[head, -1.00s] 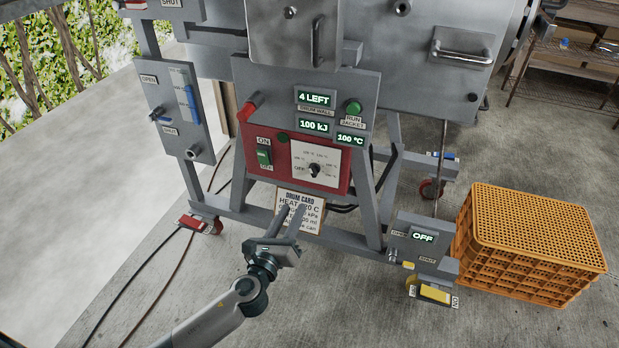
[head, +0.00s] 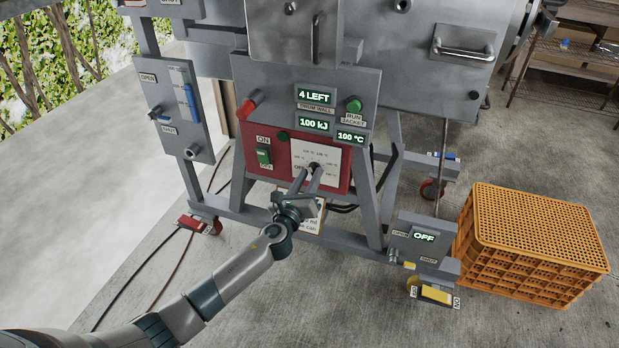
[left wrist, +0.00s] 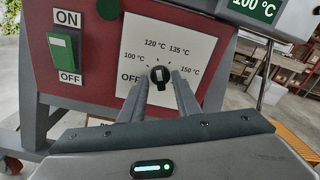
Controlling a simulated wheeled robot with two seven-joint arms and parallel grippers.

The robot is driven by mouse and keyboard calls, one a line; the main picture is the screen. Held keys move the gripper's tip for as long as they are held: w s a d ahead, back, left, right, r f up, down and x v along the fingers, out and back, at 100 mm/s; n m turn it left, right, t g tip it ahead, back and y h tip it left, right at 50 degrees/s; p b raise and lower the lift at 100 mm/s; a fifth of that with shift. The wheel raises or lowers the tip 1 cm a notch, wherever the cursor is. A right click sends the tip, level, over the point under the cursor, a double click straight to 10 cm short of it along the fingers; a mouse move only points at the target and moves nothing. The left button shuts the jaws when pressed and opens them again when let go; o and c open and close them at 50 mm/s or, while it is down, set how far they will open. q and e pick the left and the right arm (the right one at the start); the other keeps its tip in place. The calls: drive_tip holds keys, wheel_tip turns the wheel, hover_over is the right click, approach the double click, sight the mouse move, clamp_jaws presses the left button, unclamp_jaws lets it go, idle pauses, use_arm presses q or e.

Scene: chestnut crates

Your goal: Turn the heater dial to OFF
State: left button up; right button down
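The heater dial (left wrist: 160,76) is a small black knob with a light mark, on a white plate (left wrist: 165,45) lettered OFF, 100, 120, 135 and 150 °C. In the head view the dial (head: 314,167) sits on the red panel (head: 342,178). My left gripper (left wrist: 162,78) is open, its two fingers pointing at the panel, one on each side of the dial. In the head view my left gripper (head: 312,172) covers part of the plate. I cannot tell whether the fingers touch the knob. My right gripper is in no view.
A green ON/OFF switch (left wrist: 62,53) is left of the dial. Displays above read 4 LEFT (head: 314,96), 100 kJ and 100 °C. A red handle (head: 248,110) juts out at upper left. Orange crates (head: 540,220) stand on the floor at right.

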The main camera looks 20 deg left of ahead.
use_arm(q)
drive_tip(key=shift+w, duration=0.1)
drive_tip(key=shift+c, duration=0.3)
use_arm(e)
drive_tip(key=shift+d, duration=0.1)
use_arm(q)
clamp_jaws()
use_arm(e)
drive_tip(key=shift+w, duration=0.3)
